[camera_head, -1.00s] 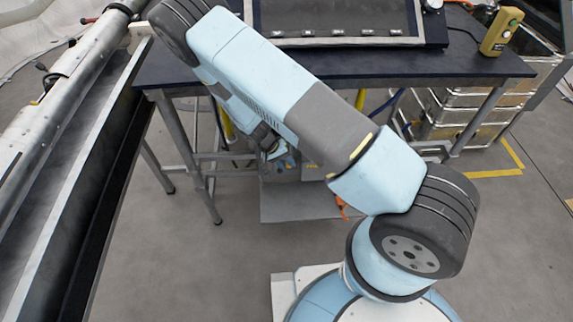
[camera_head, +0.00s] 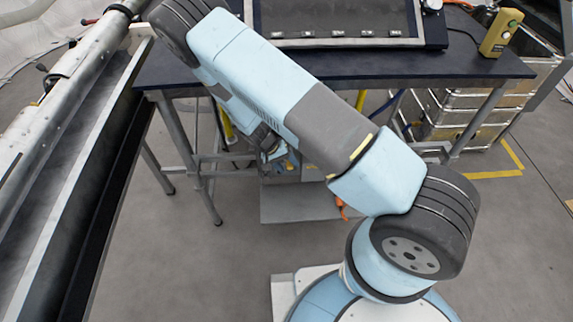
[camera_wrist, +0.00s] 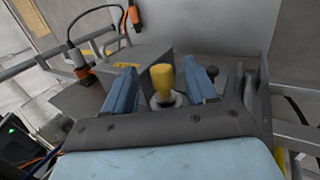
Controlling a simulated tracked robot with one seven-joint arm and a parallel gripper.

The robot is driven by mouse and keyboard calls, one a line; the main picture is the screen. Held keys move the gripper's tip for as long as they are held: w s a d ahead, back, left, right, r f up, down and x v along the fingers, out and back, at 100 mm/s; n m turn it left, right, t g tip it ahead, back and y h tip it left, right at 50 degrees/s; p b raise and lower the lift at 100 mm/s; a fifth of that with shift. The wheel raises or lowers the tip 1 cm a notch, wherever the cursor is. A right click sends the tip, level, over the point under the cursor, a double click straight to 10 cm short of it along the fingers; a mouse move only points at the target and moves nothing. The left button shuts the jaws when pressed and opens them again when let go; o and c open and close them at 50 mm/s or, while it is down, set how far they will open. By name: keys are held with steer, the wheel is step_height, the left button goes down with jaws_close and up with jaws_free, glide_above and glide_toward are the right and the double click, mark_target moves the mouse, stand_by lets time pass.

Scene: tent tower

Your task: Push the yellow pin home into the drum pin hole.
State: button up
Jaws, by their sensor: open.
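The yellow pin (camera_wrist: 162,79) stands out of a pale round collar (camera_wrist: 176,99) in the wrist view. I take that collar to be the drum pin hole, though the pin hides the opening itself. My gripper (camera_wrist: 163,82) is open, with one blue finger on each side of the pin. A gap shows between the pin and the right finger; whether the left finger touches it I cannot tell. In the head view the pin is hidden, and the end of my arm is low under the dark table.
The dark table (camera_head: 480,68) bears a framed panel (camera_head: 335,20) and a yellow box (camera_head: 502,32). A long rail (camera_head: 60,185) runs along the left. Metal cases (camera_head: 470,110) stand at the right. An orange connector (camera_wrist: 133,18) and cables lie near my gripper.

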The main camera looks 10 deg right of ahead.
steer(key=s, duration=1.1)
steer(key=shift+a, duration=0.15)
steer(key=shift+f, duration=0.1)
